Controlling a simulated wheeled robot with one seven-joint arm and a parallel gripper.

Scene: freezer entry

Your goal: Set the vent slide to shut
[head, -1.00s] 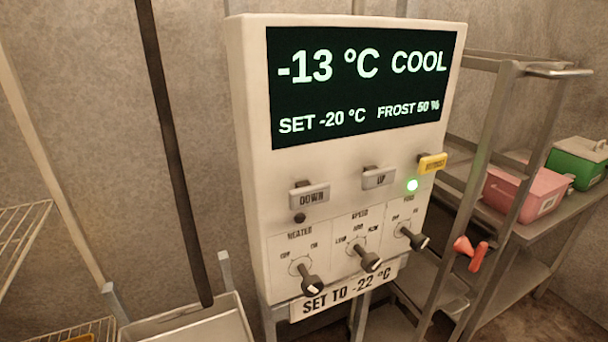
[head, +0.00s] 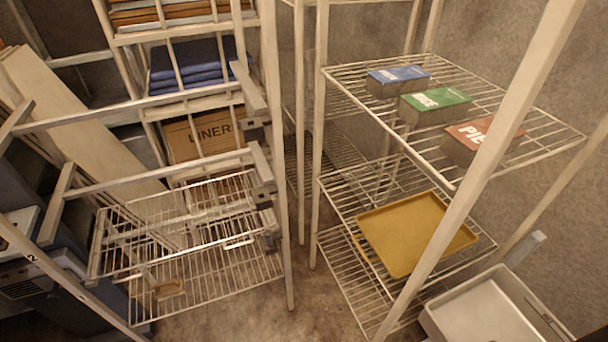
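I cannot make out a vent slide in the head view. A dark blue-grey unit with a small slatted panel (head: 22,288) and a pale top shows at the lower left edge, partly behind white bars. I cannot tell whether any slide is on it. My gripper is not in view.
A wire rack (head: 345,80) at the right holds blue, green and red boxes and a yellow tray (head: 405,232). A wire basket (head: 190,245) hangs in a white frame at left. Behind it, shelves hold blue folded cloths (head: 195,68) and a LINER carton (head: 200,135). A pale basin (head: 485,312) stands lower right.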

